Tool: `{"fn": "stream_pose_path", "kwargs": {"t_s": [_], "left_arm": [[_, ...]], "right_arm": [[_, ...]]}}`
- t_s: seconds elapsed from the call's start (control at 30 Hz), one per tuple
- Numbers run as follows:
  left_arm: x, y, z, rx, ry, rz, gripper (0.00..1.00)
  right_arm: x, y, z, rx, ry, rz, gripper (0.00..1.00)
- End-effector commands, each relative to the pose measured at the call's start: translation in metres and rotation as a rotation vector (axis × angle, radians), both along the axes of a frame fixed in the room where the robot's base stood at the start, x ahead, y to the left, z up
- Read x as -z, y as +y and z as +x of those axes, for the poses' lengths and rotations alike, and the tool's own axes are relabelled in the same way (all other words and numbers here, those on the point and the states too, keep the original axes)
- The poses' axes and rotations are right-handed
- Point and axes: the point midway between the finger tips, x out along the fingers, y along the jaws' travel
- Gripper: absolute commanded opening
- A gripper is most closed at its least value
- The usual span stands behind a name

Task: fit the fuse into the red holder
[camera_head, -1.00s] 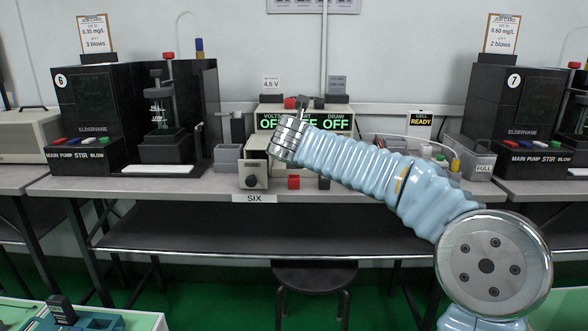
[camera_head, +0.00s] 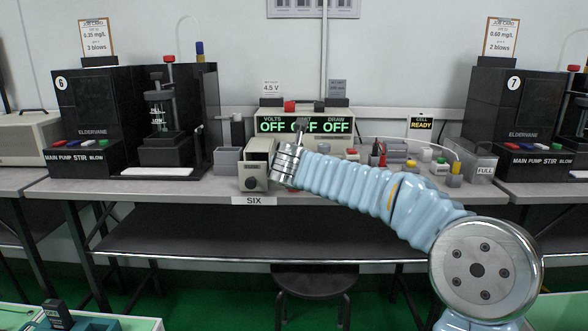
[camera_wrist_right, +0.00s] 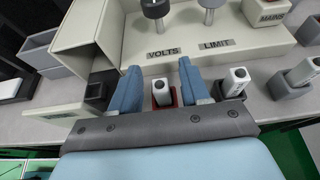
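A white fuse with a dark top (camera_wrist_right: 162,90) stands upright in the small red holder (camera_wrist_right: 174,99), and appears seated in it, though its lower end is hidden. My right gripper (camera_wrist_right: 158,66) is open, with one blue finger on each side of the fuse and a visible gap on both sides. My left gripper is not in view.
A beige open-fronted box (camera_wrist_right: 88,38) is close on the left. The power unit (camera_wrist_right: 205,35) with knobs is behind; its displays (camera_head: 305,124) read OFF. Grey bins (camera_head: 228,160) stand left.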

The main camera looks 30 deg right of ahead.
Motion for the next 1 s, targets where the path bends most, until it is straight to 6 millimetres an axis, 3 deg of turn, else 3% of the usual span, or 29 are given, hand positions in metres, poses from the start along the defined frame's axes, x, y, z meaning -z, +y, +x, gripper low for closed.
{"fn": "stream_pose_path", "kwargs": {"t_s": [0.37,0.8,1.0], "left_arm": [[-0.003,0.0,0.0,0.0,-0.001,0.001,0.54],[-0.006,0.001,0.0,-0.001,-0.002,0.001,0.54],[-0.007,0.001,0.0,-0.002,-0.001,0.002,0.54]], "right_arm": [[-0.007,0.004,-0.005,-0.001,-0.001,-0.002,0.46],[-0.043,0.049,-0.079,-0.001,-0.001,-0.002,0.46],[-0.049,0.057,-0.093,0.001,0.001,-0.001,0.46]]}}
